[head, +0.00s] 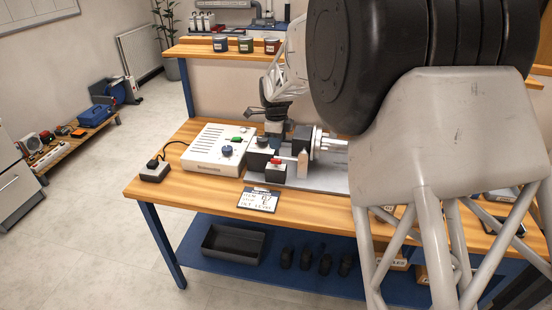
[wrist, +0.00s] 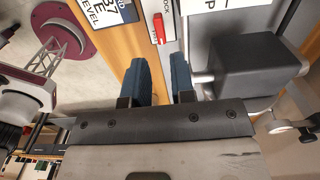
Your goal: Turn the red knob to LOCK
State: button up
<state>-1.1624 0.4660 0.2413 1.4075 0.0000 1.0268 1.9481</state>
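In the wrist view a small red piece (wrist: 158,28), probably this knob, shows on a white plate with partly cut-off lettering, ahead of the fingers. Its exact angle is too small to tell. My gripper (head: 274,128) is behind and above the red knob in the head view. In the wrist view my gripper (wrist: 160,82) has its two blue fingertips apart with nothing between them.
A black block (wrist: 255,67) is close right of the fingers in the wrist view. A label card (head: 258,199) lies at the bench's front edge. A small button box (head: 154,170) stands far left.

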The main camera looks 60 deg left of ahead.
aim_at(276, 160)
jog(key=shift+f, duration=3.6)
grip_shut()
